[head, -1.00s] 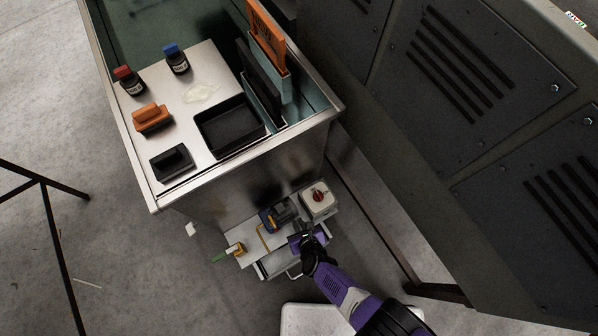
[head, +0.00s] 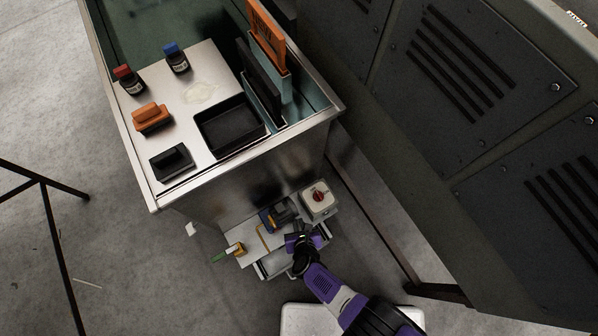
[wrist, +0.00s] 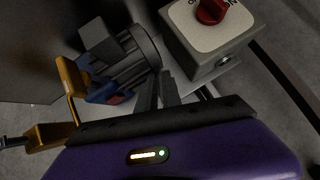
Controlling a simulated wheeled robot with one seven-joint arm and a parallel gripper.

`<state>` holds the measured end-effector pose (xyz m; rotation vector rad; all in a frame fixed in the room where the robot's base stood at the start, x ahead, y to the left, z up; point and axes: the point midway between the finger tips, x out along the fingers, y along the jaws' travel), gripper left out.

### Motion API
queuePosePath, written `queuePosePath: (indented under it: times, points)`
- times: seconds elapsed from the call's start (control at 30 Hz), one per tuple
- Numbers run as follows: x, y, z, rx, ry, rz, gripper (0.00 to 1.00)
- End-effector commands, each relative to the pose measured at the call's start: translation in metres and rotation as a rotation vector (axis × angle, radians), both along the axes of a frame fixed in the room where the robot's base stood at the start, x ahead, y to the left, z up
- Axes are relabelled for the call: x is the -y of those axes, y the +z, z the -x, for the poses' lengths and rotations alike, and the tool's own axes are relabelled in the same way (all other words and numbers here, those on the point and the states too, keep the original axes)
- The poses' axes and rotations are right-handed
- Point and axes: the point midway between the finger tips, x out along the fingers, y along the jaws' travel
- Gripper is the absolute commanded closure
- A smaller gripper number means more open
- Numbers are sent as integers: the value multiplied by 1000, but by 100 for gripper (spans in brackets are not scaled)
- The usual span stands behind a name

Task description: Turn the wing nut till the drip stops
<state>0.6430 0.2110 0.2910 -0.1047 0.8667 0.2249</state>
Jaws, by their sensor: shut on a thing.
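The small blue and dark-grey pump (head: 277,214) sits on a low shelf at the foot of the steel bench. It also fills the upper left of the wrist view (wrist: 125,62). My gripper (head: 290,232) is beside the pump, and its dark fingers (wrist: 158,92) reach up close to the pump's near end in the wrist view. The fingers are close together and shut. The wing nut is hidden at the fingertips, and no drip can be made out.
A pale box with a red knob (head: 318,198) stands right of the pump. A brass pipe (wrist: 70,76) and a green-handled valve (head: 228,252) are to its left. Above, the bench (head: 262,148) carries bottles and trays. A dark cabinet (head: 480,110) bounds the right.

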Motion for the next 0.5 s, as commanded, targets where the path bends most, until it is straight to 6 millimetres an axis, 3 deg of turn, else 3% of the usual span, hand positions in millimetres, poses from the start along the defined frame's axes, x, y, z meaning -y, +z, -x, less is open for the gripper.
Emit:
queuePosePath:
  times: [0.3,0.5]
  points:
    - [1,0,-1,4,-163,3,100]
    - [2,0,-1,2,-174,4,100]
